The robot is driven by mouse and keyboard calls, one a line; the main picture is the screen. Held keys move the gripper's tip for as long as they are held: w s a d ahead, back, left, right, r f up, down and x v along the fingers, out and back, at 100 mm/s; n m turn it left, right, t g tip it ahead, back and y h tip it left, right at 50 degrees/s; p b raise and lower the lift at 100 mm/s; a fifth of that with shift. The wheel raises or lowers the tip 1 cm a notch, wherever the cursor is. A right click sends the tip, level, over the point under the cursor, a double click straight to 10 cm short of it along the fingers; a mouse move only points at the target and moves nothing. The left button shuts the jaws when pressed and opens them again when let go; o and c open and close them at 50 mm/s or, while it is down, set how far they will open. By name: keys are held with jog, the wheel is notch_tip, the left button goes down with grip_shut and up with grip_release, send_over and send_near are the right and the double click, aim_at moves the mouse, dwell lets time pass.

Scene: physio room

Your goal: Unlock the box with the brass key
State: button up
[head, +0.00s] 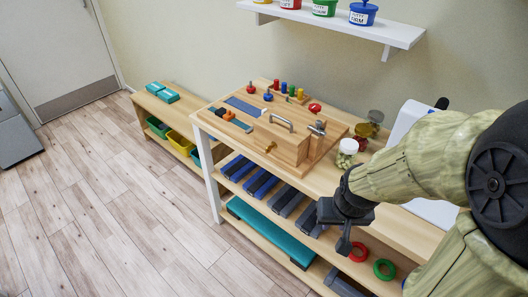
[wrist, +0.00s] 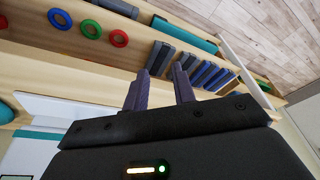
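A wooden box (head: 292,143) with a metal handle on top stands on a wooden activity board (head: 243,141) on the table. A small brass-coloured piece (head: 270,148) shows at the box's front face; it looks like the brass key, but it is too small to tell if it sits in a lock. My gripper (head: 343,247) is in front of the table's right part, lower than the top and well to the right of the box. In the wrist view its two fingers (wrist: 160,88) stand apart with nothing between them. The box is not in the wrist view.
The board also carries coloured pegs, knobs and a metal fitting (head: 317,128). A white-lidded jar (head: 347,152) stands right of it. Shelves below hold dark weights (head: 263,184), a teal step (head: 270,232) and coloured rings (head: 384,269). The floor (head: 110,200) at left is clear.

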jog(key=w+a+r+m+t, duration=0.1)
jog(key=w+a+t, duration=0.5)
jog(key=w+a, duration=0.9)
jog(key=m+t+h, duration=0.1)
jog(key=m+t, duration=0.1)
jog(key=t, duration=0.1)
send_near(270, 148)
jog(key=w+a+f, duration=0.2)
jog(key=w+a, duration=0.1)
jog(key=s+a+f+m+t+h, duration=0.2)
jog(key=s+a+f+m+h, duration=0.1)
jog(key=s+a+h, duration=0.5)
jog(key=shift+s+a+m+h, duration=0.3)
jog(key=shift+s+m+h, duration=0.5)
jog(key=shift+h, duration=0.3)
jog(key=shift+w+f, duration=0.15)
jog(key=x, duration=1.7)
jog(key=shift+w+d, duration=0.1)
